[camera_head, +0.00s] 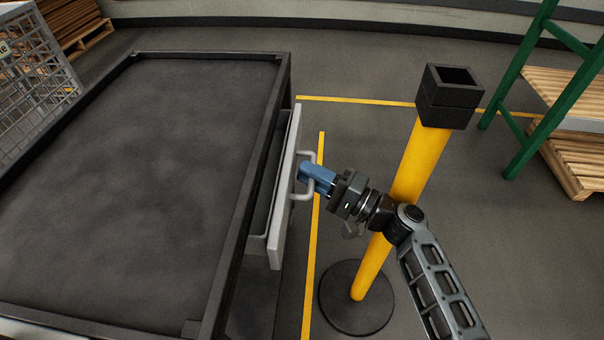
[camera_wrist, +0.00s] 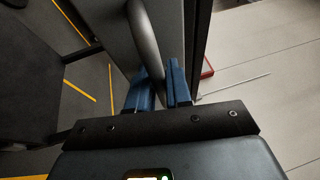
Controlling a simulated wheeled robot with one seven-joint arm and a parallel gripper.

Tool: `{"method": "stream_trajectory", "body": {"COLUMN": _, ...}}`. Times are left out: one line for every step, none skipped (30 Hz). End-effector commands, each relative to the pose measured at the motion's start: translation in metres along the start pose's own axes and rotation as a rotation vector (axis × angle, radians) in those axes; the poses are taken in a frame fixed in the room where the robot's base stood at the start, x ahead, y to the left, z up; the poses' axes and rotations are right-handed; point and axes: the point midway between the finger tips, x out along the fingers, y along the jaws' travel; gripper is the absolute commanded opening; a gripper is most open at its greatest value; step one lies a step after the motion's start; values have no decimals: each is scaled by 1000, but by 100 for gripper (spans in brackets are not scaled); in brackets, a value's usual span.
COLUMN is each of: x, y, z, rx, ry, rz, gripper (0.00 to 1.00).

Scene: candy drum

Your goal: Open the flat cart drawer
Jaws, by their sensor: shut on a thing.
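The flat cart (camera_head: 160,170) has a wide dark top with a raised black rim and fills the left of the head view. Its drawer front (camera_head: 285,200), a light grey panel on the cart's right side, stands a little out from the frame, with a dark gap behind it. A grey bar handle (camera_head: 309,190) is on the panel's outer face. My gripper (camera_head: 304,172), with blue fingers, is shut on this handle. In the wrist view the curved handle (camera_wrist: 146,40) runs down between the fingers (camera_wrist: 162,78), beside the drawer front (camera_wrist: 108,22).
A yellow post (camera_head: 408,170) with a black top and round base (camera_head: 340,310) stands close to my arm. A green rack (camera_head: 545,80) with wooden pallets is at right. A wire cage (camera_head: 35,80) stands at far left.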

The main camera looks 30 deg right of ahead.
Motion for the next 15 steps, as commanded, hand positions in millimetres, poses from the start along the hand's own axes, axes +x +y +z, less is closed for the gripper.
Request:
{"method": "stream_trajectory", "body": {"x": 0, "y": 1, "z": 0, "rx": 1, "ry": 1, "rz": 2, "gripper": 0}}
{"method": "stream_trajectory", "body": {"x": 0, "y": 1, "z": 0, "rx": 1, "ry": 0, "rz": 2, "gripper": 0}}
{"method": "stream_trajectory", "body": {"x": 0, "y": 1, "z": 0, "rx": 1, "ry": 0, "rz": 2, "gripper": 0}}
{"method": "stream_trajectory", "body": {"x": 0, "y": 1, "z": 0, "rx": 1, "ry": 0, "rz": 2, "gripper": 21}}
{"method": "stream_trajectory", "body": {"x": 0, "y": 1, "z": 0, "rx": 1, "ry": 0, "rz": 2, "gripper": 24}}
{"method": "stream_trajectory", "body": {"x": 0, "y": 1, "z": 0, "rx": 1, "ry": 0, "rz": 2, "gripper": 25}}
{"method": "stream_trajectory", "body": {"x": 0, "y": 1, "z": 0, "rx": 1, "ry": 0, "rz": 2, "gripper": 25}}
{"method": "stream_trajectory", "body": {"x": 0, "y": 1, "z": 0, "rx": 1, "ry": 0, "rz": 2, "gripper": 25}}
{"method": "stream_trajectory", "body": {"x": 0, "y": 1, "z": 0, "rx": 1, "ry": 0, "rz": 1, "gripper": 25}}
{"method": "stream_trajectory", "body": {"x": 0, "y": 1, "z": 0, "rx": 1, "ry": 0, "rz": 1, "gripper": 25}}
{"method": "stream_trajectory", "body": {"x": 0, "y": 1, "z": 0, "rx": 1, "ry": 0, "rz": 1, "gripper": 25}}
{"method": "stream_trajectory", "body": {"x": 0, "y": 1, "z": 0, "rx": 1, "ry": 0, "rz": 1, "gripper": 25}}
{"method": "stream_trajectory", "body": {"x": 0, "y": 1, "z": 0, "rx": 1, "ry": 0, "rz": 1, "gripper": 25}}
{"method": "stream_trajectory", "body": {"x": 0, "y": 1, "z": 0, "rx": 0, "ry": 0, "rz": 1, "gripper": 25}}
{"method": "stream_trajectory", "body": {"x": 0, "y": 0, "z": 0, "rx": 0, "ry": 0, "rz": 1, "gripper": 25}}
